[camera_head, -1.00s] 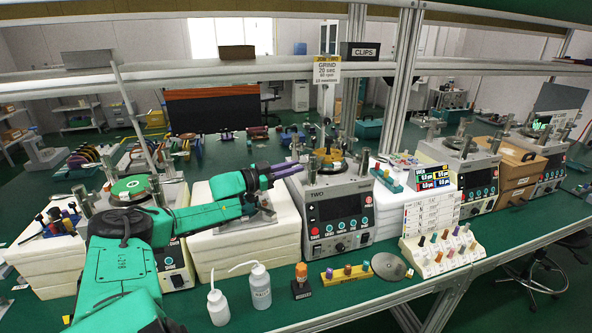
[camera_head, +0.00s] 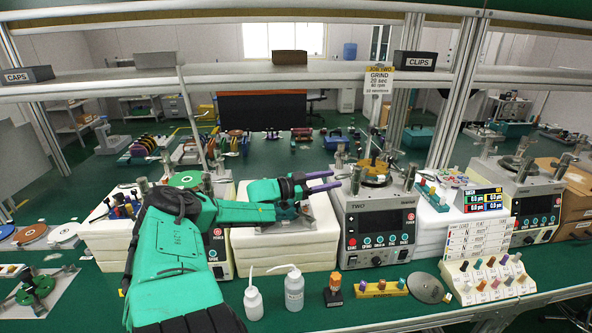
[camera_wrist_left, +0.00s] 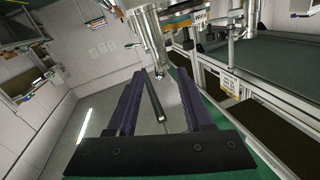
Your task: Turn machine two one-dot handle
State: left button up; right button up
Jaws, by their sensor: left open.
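Machine two (camera_head: 378,222) is a grey unit marked TWO, with a dark screen, buttons and a round plate (camera_head: 374,181) on top. Metal posts stand beside the plate, one at the left (camera_head: 356,182) and one at the right (camera_head: 410,177). I cannot make out dots on any handle. My left gripper (camera_head: 325,181) has purple fingers and is open, just left of the left post and at about its height. In the left wrist view the fingers (camera_wrist_left: 158,100) are apart. A thin dark bar (camera_wrist_left: 155,101) shows between them, and a silver post (camera_wrist_left: 150,40) lies beyond. Contact cannot be told.
White blocks (camera_head: 275,247) stand left of machine two. Two bottles (camera_head: 293,290), an orange-topped stamp (camera_head: 333,290), a yellow peg holder (camera_head: 381,288) and a grey disc (camera_head: 426,288) lie in front. A shelf rail (camera_head: 230,84) crosses above.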

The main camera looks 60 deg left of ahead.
pick_arm(q)
jog(key=p+v, duration=0.8)
jog(key=v, duration=0.3)
jog(key=shift+s, duration=0.35)
jog(key=shift+a, duration=0.1)
